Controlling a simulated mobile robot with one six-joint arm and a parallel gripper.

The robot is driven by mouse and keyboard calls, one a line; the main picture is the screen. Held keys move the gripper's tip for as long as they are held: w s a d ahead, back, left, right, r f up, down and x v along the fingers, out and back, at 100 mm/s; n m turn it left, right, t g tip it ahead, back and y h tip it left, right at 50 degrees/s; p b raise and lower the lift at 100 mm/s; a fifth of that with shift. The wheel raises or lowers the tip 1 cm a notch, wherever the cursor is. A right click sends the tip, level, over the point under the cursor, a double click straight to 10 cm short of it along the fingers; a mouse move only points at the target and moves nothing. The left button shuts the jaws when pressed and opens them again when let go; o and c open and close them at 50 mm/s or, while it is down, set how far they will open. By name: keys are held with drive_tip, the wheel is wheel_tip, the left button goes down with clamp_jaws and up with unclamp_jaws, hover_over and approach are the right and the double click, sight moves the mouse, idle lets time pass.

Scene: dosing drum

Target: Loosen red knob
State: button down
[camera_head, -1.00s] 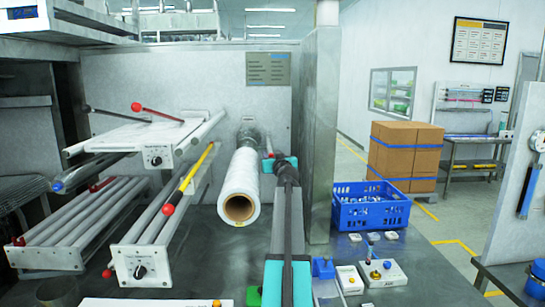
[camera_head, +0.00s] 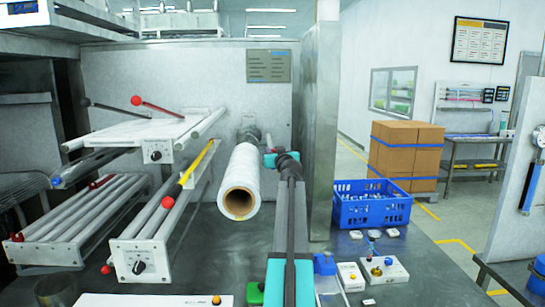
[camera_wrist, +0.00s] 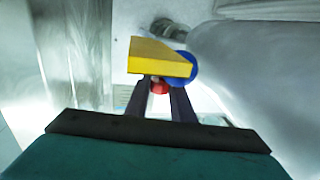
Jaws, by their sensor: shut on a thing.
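In the wrist view, the red knob (camera_wrist: 159,87) shows as a small red patch between the two dark fingers of my gripper (camera_wrist: 160,92). My gripper is shut on it. A yellow block (camera_wrist: 160,58) lies just beyond the knob and hides part of it. A blue round part (camera_wrist: 190,69) shows behind the yellow block. In the head view, my arm reaches away toward the back panel, and its wrist hides the knob and most of the gripper.
A white film roll (camera_head: 239,185) on a spindle is close to the left of my arm. A steel post (camera_head: 321,130) stands to the right. Roller racks (camera_head: 150,250) with red-tipped levers are at the left. A blue crate (camera_head: 372,212) and small fixtures (camera_head: 383,270) sit at the right.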

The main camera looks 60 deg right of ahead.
drive_tip(key=shift+d+f+n+t+y+b, duration=0.15)
drive_tip(key=shift+n+t+y+b, duration=1.3)
drive_tip(key=shift+b, duration=4.9)
drive_tip(key=shift+n+t+y+b, duration=0.25)
drive_tip(key=shift+n+y+b, duration=0.4)
drive_tip(key=shift+y+b, duration=0.7)
drive_tip(key=shift+r+n+t+y, duration=0.3)
drive_tip(key=shift+n+y, duration=0.2)
drive_tip(key=shift+y, duration=0.2)
drive_tip(key=shift+n+t+y+p, duration=0.3)
drive_tip(key=shift+n+y+p, duration=0.4)
drive_tip(key=shift+y+p, duration=0.4)
drive_tip(key=n+y+p, duration=0.1)
drive_tip(key=p, duration=0.5)
drive_tip(key=shift+r+y, duration=0.1)
drive_tip(key=shift+y, duration=0.3)
drive_tip(key=n+y+p, duration=0.1)
drive_tip(key=y+p, duration=0.1)
drive_tip(key=p, duration=0.8)
drive_tip(key=shift+n, duration=0.4)
drive_tip(key=y+p, duration=0.1)
drive_tip(key=p, duration=0.3)
drive_tip(key=shift+f+n+p, duration=0.2)
drive_tip(key=shift+n+p, duration=0.1)
drive_tip(key=shift+n, duration=0.1)
